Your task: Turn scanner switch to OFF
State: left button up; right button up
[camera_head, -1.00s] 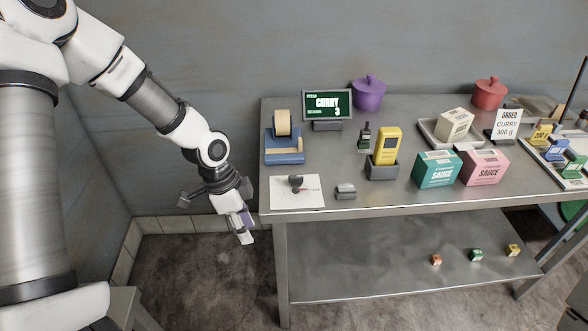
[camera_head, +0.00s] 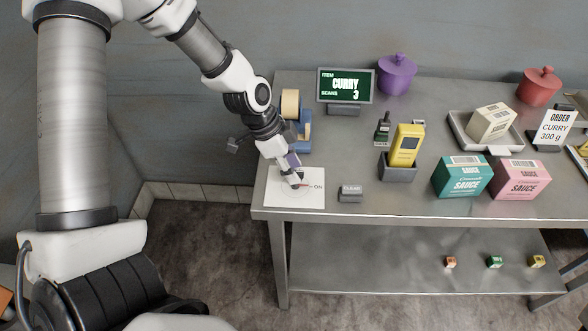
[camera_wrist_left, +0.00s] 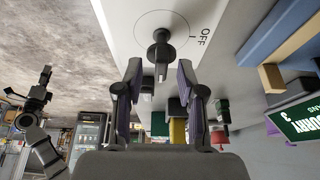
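The scanner switch is a dark knob (camera_wrist_left: 161,50) standing on a white plate (camera_head: 281,200) at the table's left front corner. An OFF mark (camera_wrist_left: 204,37) shows beside the knob in the left wrist view; an ON mark (camera_head: 318,187) shows in the head view. My left gripper (camera_head: 298,181) is over the plate and covers most of the knob in the head view. In the wrist view its two fingers (camera_wrist_left: 159,76) are apart, with the knob's stem between and just beyond their tips. I cannot tell if they touch it. The yellow scanner (camera_head: 407,145) stands in a grey holder.
A grey CLEAR block (camera_head: 350,193) sits right of the plate. A blue tape dispenser (camera_head: 304,135) and a green CURRY screen (camera_head: 346,85) stand behind. Teal (camera_head: 461,176) and pink (camera_head: 520,179) boxes stand farther right. What looks like my right arm shows at the wrist view's left.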

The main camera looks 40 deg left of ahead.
pick_arm(q)
jog(key=shift+w+f, duration=0.35)
jog(key=shift+f, duration=0.1)
jog(key=shift+s+r, duration=0.2)
jog(key=shift+s, duration=0.05)
jog(key=shift+s+r, duration=0.1)
jog(key=shift+s, duration=0.05)
jog(key=shift+c, duration=1)
grip_shut()
